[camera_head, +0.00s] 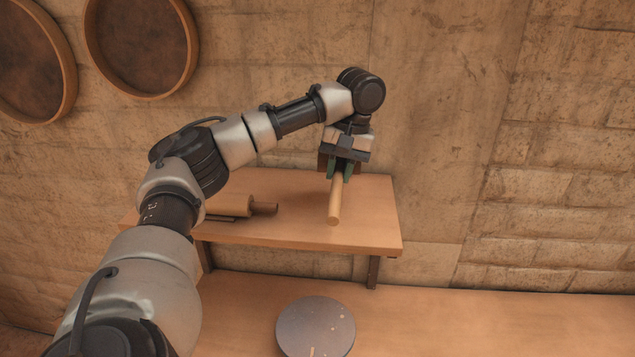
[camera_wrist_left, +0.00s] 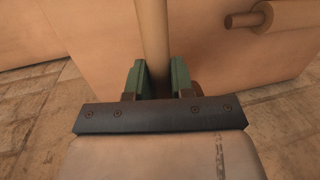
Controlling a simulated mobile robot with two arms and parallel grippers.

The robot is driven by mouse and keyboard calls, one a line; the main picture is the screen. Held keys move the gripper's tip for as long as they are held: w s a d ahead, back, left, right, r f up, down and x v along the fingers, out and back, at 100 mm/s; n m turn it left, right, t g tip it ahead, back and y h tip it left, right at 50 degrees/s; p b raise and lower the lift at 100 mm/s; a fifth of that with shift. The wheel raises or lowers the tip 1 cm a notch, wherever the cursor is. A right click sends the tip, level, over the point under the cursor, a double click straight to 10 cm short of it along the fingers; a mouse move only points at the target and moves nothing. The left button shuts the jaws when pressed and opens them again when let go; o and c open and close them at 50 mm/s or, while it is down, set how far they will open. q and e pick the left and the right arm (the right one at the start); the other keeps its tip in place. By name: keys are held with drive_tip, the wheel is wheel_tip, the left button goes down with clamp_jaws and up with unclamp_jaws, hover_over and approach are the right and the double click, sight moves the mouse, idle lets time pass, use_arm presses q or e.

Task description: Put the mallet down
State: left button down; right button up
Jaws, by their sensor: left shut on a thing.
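The mallet's light wooden handle (camera_head: 335,200) points toward the front over a small wooden shelf (camera_head: 375,215) against the wall. My left gripper (camera_head: 340,174) is shut on this handle, above the back part of the shelf. In the left wrist view, the handle (camera_wrist_left: 152,40) runs between the green fingers of my left gripper (camera_wrist_left: 158,80). The mallet's head is mostly hidden behind the gripper. I cannot tell whether the mallet touches the shelf. My right gripper is in neither view.
A wooden roller-like object (camera_head: 240,207) lies on the shelf's left part, partly behind my arm. A round grey disc (camera_head: 316,327) rests on the lower surface in front. Round framed sieves (camera_head: 143,45) hang on the stone wall. The shelf's right end is clear.

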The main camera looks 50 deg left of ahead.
use_arm(q)
drive_tip(key=w+a+f, duration=0.2)
drive_tip(key=shift+w+a+f+b, duration=0.2)
drive_tip(key=shift+w+f+b, duration=0.1)
drive_tip(key=shift+w+b, duration=0.1)
drive_tip(key=w+a+f, duration=0.2)
drive_tip(key=w, duration=0.1)
drive_tip(key=shift+w+a, duration=0.15)
drive_tip(key=shift+a, duration=0.2)
drive_tip(key=shift+w+a+f, duration=0.2)
drive_tip(key=shift+a+f, duration=0.1)
drive_tip(key=shift+f, duration=0.1)
drive_tip(key=x, duration=0.1)
drive_tip(key=p+x, duration=0.2)
drive_tip(key=shift+w+f, duration=0.2)
drive_tip(key=shift+w, duration=0.05)
drive_tip(key=shift+f, duration=0.25)
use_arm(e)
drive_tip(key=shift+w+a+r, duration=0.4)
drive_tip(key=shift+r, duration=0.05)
use_arm(q)
drive_tip(key=shift+d, duration=0.25)
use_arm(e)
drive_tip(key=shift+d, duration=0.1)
